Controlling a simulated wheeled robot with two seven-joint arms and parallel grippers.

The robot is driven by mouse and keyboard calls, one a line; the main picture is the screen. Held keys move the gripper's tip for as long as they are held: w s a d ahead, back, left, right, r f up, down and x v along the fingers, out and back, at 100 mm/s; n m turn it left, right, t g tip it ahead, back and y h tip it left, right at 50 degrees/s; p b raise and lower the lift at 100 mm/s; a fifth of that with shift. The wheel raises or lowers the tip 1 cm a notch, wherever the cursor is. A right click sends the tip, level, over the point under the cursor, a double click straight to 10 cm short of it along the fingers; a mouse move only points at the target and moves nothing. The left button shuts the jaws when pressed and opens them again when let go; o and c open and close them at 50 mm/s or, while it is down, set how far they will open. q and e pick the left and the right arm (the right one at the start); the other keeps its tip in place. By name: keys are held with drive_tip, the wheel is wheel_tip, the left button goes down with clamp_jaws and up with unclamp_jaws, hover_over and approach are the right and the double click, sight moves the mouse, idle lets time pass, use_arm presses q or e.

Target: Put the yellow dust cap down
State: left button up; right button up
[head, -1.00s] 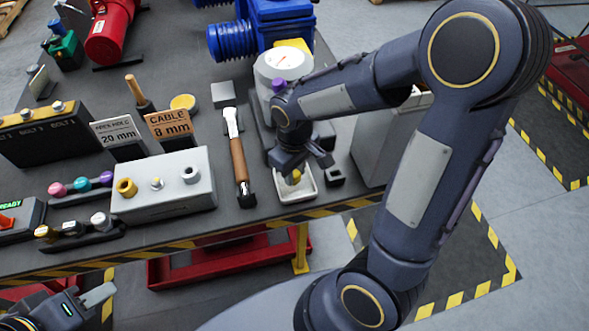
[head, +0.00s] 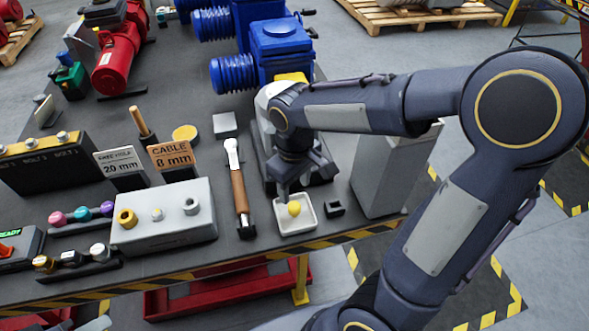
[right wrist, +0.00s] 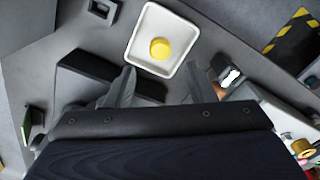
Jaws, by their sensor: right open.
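The yellow dust cap (head: 294,208) sits in a small white tray (head: 298,228) near the front edge of the bench. In the right wrist view the cap (right wrist: 160,48) rests on the tray floor, with bare tray (right wrist: 152,22) around it. My right gripper (head: 302,188) is open and empty just above and behind the tray. In the right wrist view its two fingers (right wrist: 160,86) stand apart, clear of the cap. Only a sliver of my left gripper (head: 100,323) shows at the bottom left edge, so its jaws cannot be read.
A grey block with fittings (head: 165,225) is farther left. A tall grey box (head: 385,175) stands at right. Blue machinery (head: 278,45) is behind.

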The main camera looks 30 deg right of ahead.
wheel_tip(320, 180, up, 4)
drive_tip(key=s+a+r+m+t+y, duration=0.1)
drive_tip(key=s+m+t+y, duration=0.2)
drive_tip(key=s, duration=1)
drive_tip(key=m+t, duration=0.2)
drive_tip(key=shift+m+t+y, duration=0.3)
drive_tip(key=shift+y, duration=0.1)
drive_tip(key=shift+a+r, duration=0.1)
drive_tip(key=shift+r, duration=0.05)
